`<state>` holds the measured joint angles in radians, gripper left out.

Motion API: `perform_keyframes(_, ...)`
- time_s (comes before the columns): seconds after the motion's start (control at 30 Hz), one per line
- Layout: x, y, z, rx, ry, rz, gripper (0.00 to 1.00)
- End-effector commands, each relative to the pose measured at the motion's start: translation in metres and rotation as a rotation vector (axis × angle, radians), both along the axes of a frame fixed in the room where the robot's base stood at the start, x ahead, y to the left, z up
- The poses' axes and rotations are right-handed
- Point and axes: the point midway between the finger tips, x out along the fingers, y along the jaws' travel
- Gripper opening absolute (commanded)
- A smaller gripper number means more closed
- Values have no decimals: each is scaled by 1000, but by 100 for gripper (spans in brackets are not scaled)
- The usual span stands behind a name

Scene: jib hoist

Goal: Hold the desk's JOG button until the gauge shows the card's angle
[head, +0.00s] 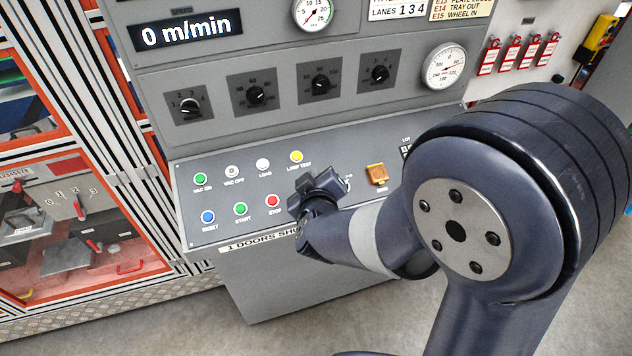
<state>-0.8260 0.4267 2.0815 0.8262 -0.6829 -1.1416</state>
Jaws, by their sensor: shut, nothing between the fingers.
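The desk's sloping panel (225,170) carries several buttons. A square amber button (376,174) sits right of my gripper; the small label below it is too small to read, so I cannot tell if it is JOG. A round white gauge (446,67) marked in degree-like numbers is on the upright panel; its red needle points right and slightly up. No card with a readable angle shows. My gripper (319,184) is shut and empty, over the desk panel between the yellow LAMP TEST button (296,156) and the amber button. I cannot tell whether it touches the panel.
Green, white, blue and red buttons fill the panel's left side. Several rotary knobs (256,95) line the upright panel below a 0 m/min display (192,34). Red tags (513,52) hang at upper right. My arm hides the desk's right end.

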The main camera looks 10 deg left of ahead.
Motion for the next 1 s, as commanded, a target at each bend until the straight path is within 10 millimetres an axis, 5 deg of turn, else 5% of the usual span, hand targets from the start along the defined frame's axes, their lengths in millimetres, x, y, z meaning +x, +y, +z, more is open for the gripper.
perform_keyframes(0.37, 2, 0, -6, 2, 1, 0, 0)
perform_keyframes(1.0, 25, 15, -73, 1, 2, 0, 0)
